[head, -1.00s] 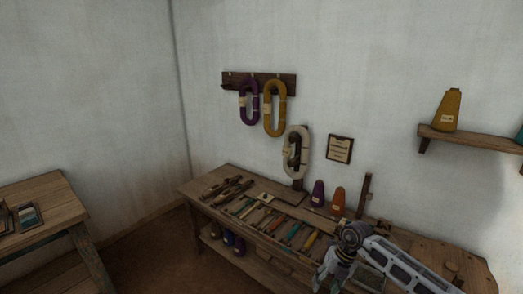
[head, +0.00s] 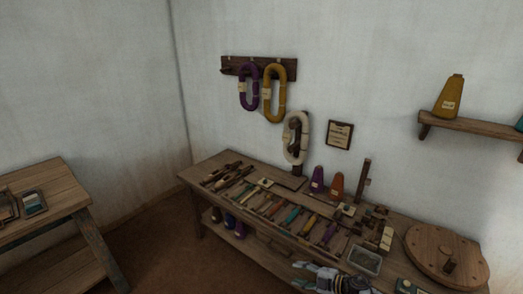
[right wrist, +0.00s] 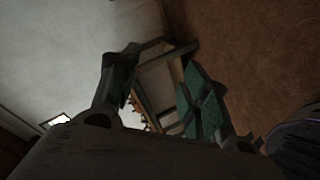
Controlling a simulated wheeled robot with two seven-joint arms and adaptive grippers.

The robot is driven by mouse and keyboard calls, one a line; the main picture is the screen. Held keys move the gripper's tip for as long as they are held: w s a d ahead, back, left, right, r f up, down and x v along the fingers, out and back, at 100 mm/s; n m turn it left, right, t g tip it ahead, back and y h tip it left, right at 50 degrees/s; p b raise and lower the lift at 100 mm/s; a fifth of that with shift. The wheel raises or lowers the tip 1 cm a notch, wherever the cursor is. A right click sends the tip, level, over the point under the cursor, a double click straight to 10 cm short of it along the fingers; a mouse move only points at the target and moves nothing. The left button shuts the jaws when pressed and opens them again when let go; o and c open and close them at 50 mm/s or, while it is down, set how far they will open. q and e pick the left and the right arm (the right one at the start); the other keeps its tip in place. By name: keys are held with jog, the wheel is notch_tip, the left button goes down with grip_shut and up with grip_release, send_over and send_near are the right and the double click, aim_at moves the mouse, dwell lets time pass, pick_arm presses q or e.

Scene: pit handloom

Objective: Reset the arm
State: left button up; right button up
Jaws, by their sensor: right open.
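My right gripper (head: 302,274) is at the bottom edge of the head view, in front of the long workbench (head: 283,234) and low against it, pointing left. In the right wrist view its two fingers with green pads (right wrist: 165,90) stand apart, with nothing held between them. Part of my right arm is cut off by the lower edge of the head view. My left gripper is in neither current view.
The bench holds several tools, a purple cone (head: 317,180), an orange cone (head: 337,186), a grey tray (head: 365,261) and a round wooden lid (head: 446,255). A second table (head: 60,196) stands at left. Open floor (head: 150,255) lies between them.

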jog(key=s+d+f+m+t+h, duration=0.1)
jog(key=s+d+f+m+h, duration=0.55)
jog(key=f, duration=0.65)
jog(key=s+d+f+m+t+h, duration=0.1)
jog(key=s+d+f+m+h, duration=0.3)
jog(key=s+d+f+m, duration=0.7)
pick_arm(q)
jog(key=shift+s+a+r+p, duration=0.15)
jog(key=shift+s+p, duration=0.15)
jog(key=shift+s, duration=0.05)
jog(key=shift+s+a+r+p, duration=0.1)
jog(key=shift+s+r+p, duration=0.05)
jog(key=shift+s+p, duration=0.15)
pick_arm(e)
jog(key=s+f+g, duration=0.2)
jog(key=s+f, duration=0.3)
jog(key=s, duration=0.5)
jog(key=s+f+m+g+h, duration=0.1)
jog(key=s+f+g, duration=0.2)
jog(key=s, duration=0.8)
jog(key=s+f+m+g+h, duration=0.1)
jog(key=s+f+g, duration=0.2)
jog(key=s+f, duration=0.3)
jog(key=s, duration=0.5)
jog(key=shift+f, duration=0.3)
pick_arm(q)
jog(key=shift+s, duration=0.25)
pick_arm(e)
jog(key=shift+a+m+h, duration=0.1)
jog(key=shift+m+h, duration=0.15)
